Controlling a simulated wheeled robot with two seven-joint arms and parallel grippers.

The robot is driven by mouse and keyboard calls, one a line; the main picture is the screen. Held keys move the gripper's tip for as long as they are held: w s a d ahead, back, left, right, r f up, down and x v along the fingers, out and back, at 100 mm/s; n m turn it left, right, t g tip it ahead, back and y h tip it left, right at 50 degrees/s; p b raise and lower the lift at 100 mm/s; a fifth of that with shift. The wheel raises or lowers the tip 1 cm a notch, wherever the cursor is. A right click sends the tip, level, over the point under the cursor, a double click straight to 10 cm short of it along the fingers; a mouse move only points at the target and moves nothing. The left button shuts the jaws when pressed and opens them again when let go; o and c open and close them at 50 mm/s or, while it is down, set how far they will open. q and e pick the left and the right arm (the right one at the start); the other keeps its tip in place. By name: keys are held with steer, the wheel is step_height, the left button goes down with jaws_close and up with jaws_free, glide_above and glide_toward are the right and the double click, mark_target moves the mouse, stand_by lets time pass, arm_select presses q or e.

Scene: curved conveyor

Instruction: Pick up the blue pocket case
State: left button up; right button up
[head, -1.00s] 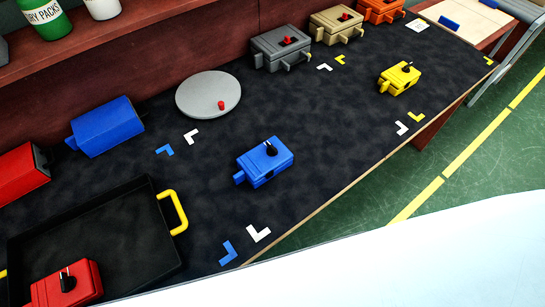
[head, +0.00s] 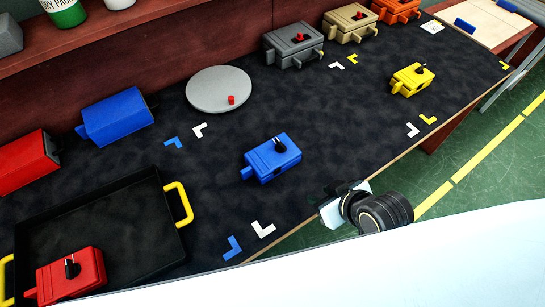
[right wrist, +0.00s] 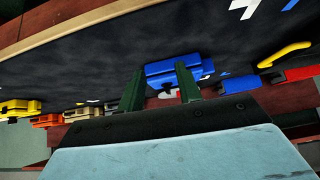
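The blue pocket case (head: 272,160), a small blue box with a black knob on top, sits on the dark conveyor surface near the middle of the head view. My right gripper (head: 330,206) is at the conveyor's front edge, to the right of and nearer than the case, and apart from it. In the right wrist view, its two dark green fingers (right wrist: 160,86) are spread with nothing held between them. The blue case (right wrist: 168,68) shows beyond the fingertips there, partly hidden by a finger. My left gripper is in neither current view.
A black tray (head: 178,256) with a yellow handle holds a red case (head: 70,275) at left. A larger blue box (head: 117,117), grey disc (head: 215,90) and grey case (head: 293,44) stand behind. A yellow case (head: 411,80) is at right. The surface around the blue case is clear.

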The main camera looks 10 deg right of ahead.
steer(key=w+r+t+y, duration=0.2)
steer(key=w+t, duration=0.2)
steer(key=w, duration=0.2)
steer(key=t+b, duration=0.1)
glide_toward(282, 144)
steer(key=x, duration=0.5)
steer(key=shift+d+f, duration=0.2)
steer(key=shift+f, duration=0.15)
steer(key=shift+a+r+b+x, duration=0.1)
steer(key=shift+r+b+x, duration=0.2)
steer(key=shift+x, duration=1.1)
steer(key=shift+a+r+b+x, duration=0.1)
steer(key=shift+b+x, duration=0.25)
steer(key=shift+x, duration=1)
jaws_close()
